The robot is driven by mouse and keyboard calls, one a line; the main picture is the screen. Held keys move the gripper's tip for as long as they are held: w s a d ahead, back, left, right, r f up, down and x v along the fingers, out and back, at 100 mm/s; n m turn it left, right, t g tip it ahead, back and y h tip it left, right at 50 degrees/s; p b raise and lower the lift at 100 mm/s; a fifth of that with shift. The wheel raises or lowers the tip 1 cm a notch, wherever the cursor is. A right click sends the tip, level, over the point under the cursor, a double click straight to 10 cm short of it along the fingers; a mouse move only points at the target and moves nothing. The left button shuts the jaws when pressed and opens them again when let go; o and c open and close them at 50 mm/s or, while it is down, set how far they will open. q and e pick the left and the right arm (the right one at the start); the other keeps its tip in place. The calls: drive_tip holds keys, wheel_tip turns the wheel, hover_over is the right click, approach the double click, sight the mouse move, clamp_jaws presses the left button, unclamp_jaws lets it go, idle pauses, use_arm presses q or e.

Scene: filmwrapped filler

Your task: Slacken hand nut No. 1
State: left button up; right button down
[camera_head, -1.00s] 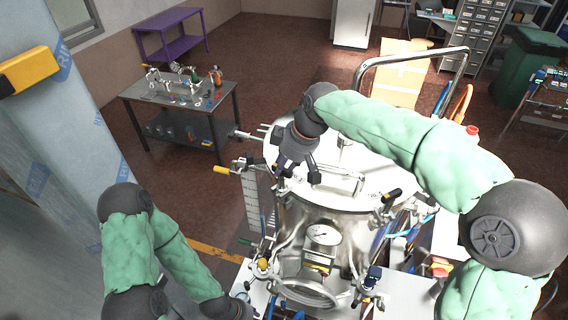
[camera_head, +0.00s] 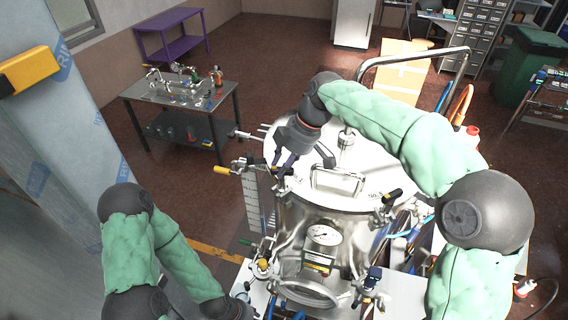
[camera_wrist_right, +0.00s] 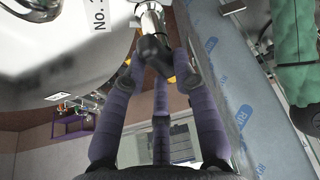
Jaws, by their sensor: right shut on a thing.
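A steel vessel with a round lid (camera_head: 378,190) stands in the middle of the head view. My right gripper (camera_head: 290,164) is at the left rim of the lid. In the right wrist view its purple fingers (camera_wrist_right: 158,64) close around a dark hand nut (camera_wrist_right: 154,46) on a shiny metal bolt at the lid's edge. The nut is hidden in the head view. My left arm is low at the left; its gripper is outside the picture.
A pressure gauge (camera_head: 323,235), yellow-handled valves and hoses surround the vessel. A bent metal rail (camera_head: 412,56) rises behind the lid. A wrapped pillar (camera_head: 75,130) stands at the left. A workbench (camera_head: 180,97) with small fittings stands behind, with open floor around it.

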drive_tip(key=n+g, duration=0.1)
drive_tip(key=n, duration=0.1)
drive_tip(key=n+g, duration=0.1)
drive_tip(key=n, duration=0.2)
drive_tip(key=shift+w+a+n, duration=0.1)
drive_tip(key=shift+a+n, duration=0.05)
drive_tip(key=shift+n, duration=0.15)
drive_tip(key=n+g+h, duration=0.1)
drive_tip(key=n, duration=0.2)
drive_tip(key=n+g+h, duration=0.1)
drive_tip(key=n, duration=0.2)
drive_tip(key=shift+a, duration=0.2)
drive_tip(key=n+h, duration=0.1)
drive_tip(key=n, duration=0.2)
drive_tip(key=n+h, duration=0.1)
drive_tip(key=n, duration=0.1)
drive_tip(key=shift+a+n+g, duration=0.1)
drive_tip(key=shift+n+g, duration=0.3)
drive_tip(key=n, duration=0.1)
drive_tip(key=n+h, duration=0.1)
drive_tip(key=n, duration=0.1)
drive_tip(key=n+h, duration=0.1)
drive_tip(key=n, duration=0.1)
drive_tip(key=shift+s, duration=0.3)
drive_tip(key=shift+n, duration=0.4)
drive_tip(key=c, duration=1)
unclamp_jaws()
drive_tip(key=shift+o, duration=0.2)
drive_tip(key=shift+m, duration=0.3)
